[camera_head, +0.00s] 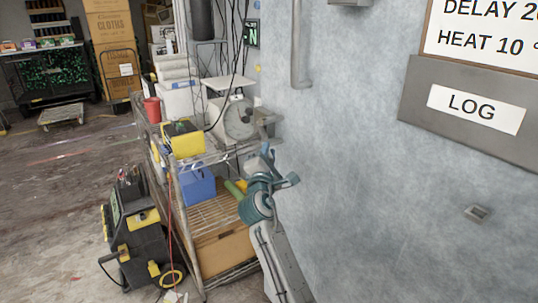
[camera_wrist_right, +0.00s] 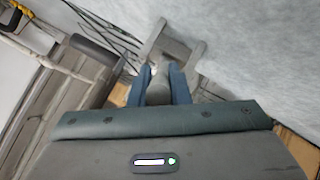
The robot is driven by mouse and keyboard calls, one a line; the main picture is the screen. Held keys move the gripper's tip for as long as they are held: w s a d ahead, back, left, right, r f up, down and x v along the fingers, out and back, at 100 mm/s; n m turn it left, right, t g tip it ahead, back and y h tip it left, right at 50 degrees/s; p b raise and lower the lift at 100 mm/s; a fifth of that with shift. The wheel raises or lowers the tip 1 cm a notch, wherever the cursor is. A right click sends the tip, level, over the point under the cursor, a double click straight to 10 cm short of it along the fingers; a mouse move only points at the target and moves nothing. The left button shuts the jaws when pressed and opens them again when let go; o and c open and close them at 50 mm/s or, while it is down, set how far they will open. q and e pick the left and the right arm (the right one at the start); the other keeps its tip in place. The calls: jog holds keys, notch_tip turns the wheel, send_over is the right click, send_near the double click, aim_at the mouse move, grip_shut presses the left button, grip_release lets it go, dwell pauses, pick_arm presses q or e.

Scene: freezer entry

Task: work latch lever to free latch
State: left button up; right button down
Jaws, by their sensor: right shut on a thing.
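A grey metal latch (camera_head: 266,117) sits at the wall's edge beside the shelf. In the right wrist view its grey bracket (camera_wrist_right: 172,48) stands out from the pale wall. My right gripper (camera_head: 267,152) reaches up to it from below. In the right wrist view my gripper's blue fingers (camera_wrist_right: 159,82) are shut on a grey rounded bar, which looks like the latch lever (camera_wrist_right: 158,92). The fingers stand on either side of it. Its lower end is hidden by the gripper body. My left gripper is in neither view.
A wire shelf rack (camera_head: 215,158) with a yellow box (camera_head: 184,139) and a blue bin (camera_head: 198,186) stands just left of my right arm. A black and yellow cart (camera_head: 135,235) is on the floor. The wall (camera_head: 370,200) closes off the right side. Floor is open at far left.

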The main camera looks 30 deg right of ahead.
jog(key=c, duration=1.4)
grip_release()
jog(key=shift+d, duration=0.1)
jog(key=shift+o, duration=0.2)
jog(key=shift+s+a+f, duration=0.2)
jog(key=shift+s+a, duration=0.05)
jog(key=b+v, duration=0.2)
jog(key=v, duration=0.8)
jog(key=shift+b, duration=0.3)
jog(key=shift+r, duration=0.1)
